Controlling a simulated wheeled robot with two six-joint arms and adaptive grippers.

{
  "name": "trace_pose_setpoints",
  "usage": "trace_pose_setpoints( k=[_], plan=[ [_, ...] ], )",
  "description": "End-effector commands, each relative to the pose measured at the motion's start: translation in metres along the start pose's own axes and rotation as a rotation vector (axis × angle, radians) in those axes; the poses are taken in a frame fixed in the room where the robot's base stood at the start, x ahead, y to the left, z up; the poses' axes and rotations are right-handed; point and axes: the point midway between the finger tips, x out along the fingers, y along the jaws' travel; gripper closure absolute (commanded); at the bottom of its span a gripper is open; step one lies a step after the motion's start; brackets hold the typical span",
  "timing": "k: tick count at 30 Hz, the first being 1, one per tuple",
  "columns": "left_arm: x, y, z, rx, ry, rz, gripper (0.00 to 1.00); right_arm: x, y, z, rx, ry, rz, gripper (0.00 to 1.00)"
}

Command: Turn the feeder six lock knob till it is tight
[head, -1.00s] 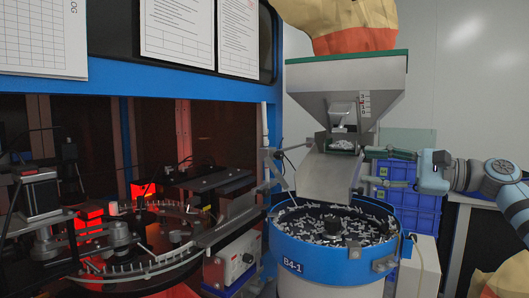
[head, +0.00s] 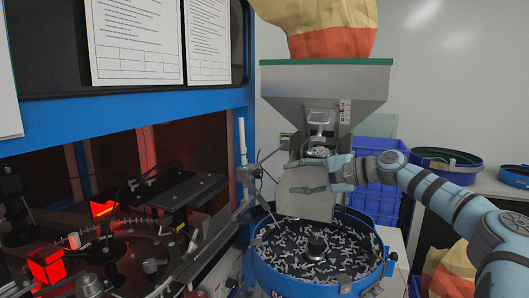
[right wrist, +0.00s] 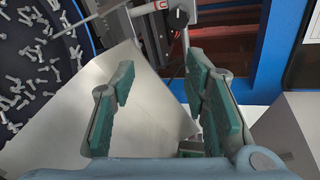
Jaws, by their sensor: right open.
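My right gripper (head: 294,176) is open and empty in front of the sloping metal chute of the feeder. The right wrist view shows its two green-padded fingers (right wrist: 160,78) apart, with the bare chute plate (right wrist: 135,115) behind them. The steel hopper (head: 318,82) with a green rim stands above, and its outlet (head: 320,152) shows metal parts. The blue-rimmed bowl (head: 268,274) below holds many small metal parts. My left gripper is not in view.
A thin jointed rod (head: 268,156) on a stand is left of the chute, close to my gripper. The blue machine frame (head: 110,122) borders the left. Blue crates (head: 378,200) stand behind my right arm. A bench with other bowls (head: 447,160) is at right.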

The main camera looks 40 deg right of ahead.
Motion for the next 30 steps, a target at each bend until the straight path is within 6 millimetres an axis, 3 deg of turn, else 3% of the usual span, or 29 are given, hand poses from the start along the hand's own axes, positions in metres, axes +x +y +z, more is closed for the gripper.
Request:
trace_pose_setpoints(
  k=[1, 4, 6, 7, 9, 14, 21, 30],
  plan=[
    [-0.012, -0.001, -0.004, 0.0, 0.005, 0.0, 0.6, -0.003, -0.002, -0.002, 0.006, -0.007, 0.001, 0.59],
    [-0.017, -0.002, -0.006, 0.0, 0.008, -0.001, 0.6, -0.001, 0.008, -0.004, 0.006, -0.017, 0.011, 0.59],
    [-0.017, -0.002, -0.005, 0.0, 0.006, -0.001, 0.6, 0.009, 0.005, 0.007, -0.017, -0.029, -0.01, 0.59],
    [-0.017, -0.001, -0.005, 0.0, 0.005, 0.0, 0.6, 0.057, -0.015, 0.032, 0.301, -0.172, -0.185, 0.59],
    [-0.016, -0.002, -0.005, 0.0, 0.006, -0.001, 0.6, 0.074, -0.019, 0.039, 0.364, -0.215, -0.201, 0.59],
    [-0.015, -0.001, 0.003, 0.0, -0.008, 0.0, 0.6, 0.073, -0.018, 0.037, 0.366, -0.211, -0.203, 0.62],
    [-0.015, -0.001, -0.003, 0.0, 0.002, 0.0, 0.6, 0.072, -0.018, 0.037, 0.365, -0.209, -0.204, 1.0],
    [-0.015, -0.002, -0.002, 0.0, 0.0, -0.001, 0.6, 0.07, -0.015, 0.036, 0.383, -0.208, -0.198, 1.0]
  ],
)
